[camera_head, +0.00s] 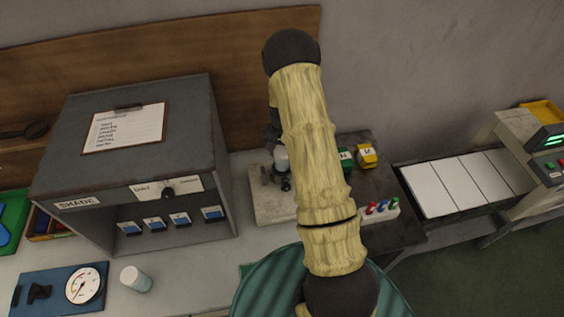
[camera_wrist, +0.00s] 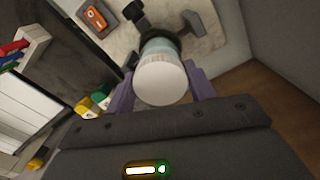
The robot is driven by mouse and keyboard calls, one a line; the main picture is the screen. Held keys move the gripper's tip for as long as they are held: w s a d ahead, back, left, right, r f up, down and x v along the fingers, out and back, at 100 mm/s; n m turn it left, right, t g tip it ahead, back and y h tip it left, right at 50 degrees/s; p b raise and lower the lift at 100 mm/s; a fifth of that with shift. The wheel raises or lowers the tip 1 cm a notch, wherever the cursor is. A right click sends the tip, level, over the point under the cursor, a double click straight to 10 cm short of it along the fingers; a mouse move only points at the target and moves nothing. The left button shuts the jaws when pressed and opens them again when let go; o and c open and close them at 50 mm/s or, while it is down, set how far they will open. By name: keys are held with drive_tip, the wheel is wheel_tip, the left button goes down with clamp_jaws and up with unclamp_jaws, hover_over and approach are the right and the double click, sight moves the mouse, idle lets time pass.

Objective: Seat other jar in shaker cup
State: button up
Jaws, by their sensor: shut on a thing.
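My gripper (camera_wrist: 162,88) is shut on a jar (camera_wrist: 162,80) with a white lid and a pale blue body, its purple fingers on either side. In the head view the held jar (camera_head: 281,158) shows just left of my arm, above the shaker (camera_head: 262,205), which has a pale base. In the wrist view the shaker base (camera_wrist: 215,52) lies beyond the jar, with dark and grey parts close around the jar's far end. The cup is hidden behind the jar, so I cannot tell whether the jar is in it. Another white-lidded jar (camera_head: 136,279) stands on the bench at lower left.
A grey shade cabinet (camera_head: 150,200) stands left of the shaker. A dial gauge (camera_head: 84,285) lies on a blue board at lower left. Yellow and green containers (camera_head: 366,156) and a rack of coloured pieces (camera_head: 380,208) are to the right. An orange switch (camera_wrist: 95,18) is on the shaker.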

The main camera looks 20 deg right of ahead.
sight(282, 160)
wheel_tip(282, 160, down, 5)
drive_tip(key=b, duration=0.3)
drive_tip(key=o, duration=1.4)
drive_tip(key=shift+r, duration=0.15)
